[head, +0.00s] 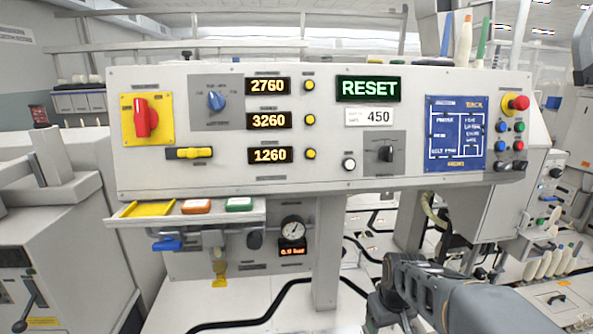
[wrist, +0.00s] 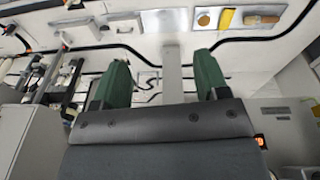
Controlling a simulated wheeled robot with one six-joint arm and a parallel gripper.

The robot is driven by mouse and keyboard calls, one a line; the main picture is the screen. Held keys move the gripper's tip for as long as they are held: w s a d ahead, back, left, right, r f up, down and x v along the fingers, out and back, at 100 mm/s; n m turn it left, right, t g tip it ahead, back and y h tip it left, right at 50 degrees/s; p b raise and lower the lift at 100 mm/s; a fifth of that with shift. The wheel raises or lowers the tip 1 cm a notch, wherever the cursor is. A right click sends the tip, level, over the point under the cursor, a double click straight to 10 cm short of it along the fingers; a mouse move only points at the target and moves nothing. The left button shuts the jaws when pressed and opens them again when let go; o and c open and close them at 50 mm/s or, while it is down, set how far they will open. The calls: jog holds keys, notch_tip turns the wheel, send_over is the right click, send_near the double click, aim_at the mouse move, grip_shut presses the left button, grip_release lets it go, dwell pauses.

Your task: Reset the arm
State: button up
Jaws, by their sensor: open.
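My arm reaches in from the lower right of the head view, with its gripper end hidden there behind or beyond the arm links. In the wrist view my gripper (wrist: 162,80) shows two green fingers spread wide apart with nothing between them. The grey control panel (head: 225,165) stands across the head view, clear of the arm. Its green display (head: 368,88) reads RESET.
A gauge (head: 293,230) hangs below. A support post (head: 327,255) stands under the panel. Grey machines flank both sides.

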jog(key=s+a+r+p, duration=0.1)
jog(key=s+r+p, duration=0.2)
jog(key=r, duration=0.3)
jog(key=s+a+r+m+t+p, duration=0.1)
jog(key=s+r+p, duration=0.2)
jog(key=r+p, duration=0.2)
jog(key=s+a+r+m+p, duration=0.1)
jog(key=r+p, duration=0.3)
jog(key=r, duration=0.4)
jog(key=shift+s+a+r+t+p, duration=0.3)
jog(key=shift+s+a+r+t, duration=0.15)
jog(key=shift+s, duration=0.45)
jog(key=shift+s+a+r+p, duration=0.2)
jog(key=shift+s+r+p, duration=0.1)
jog(key=shift+s+p, duration=0.1)
jog(key=shift+c, duration=0.2)
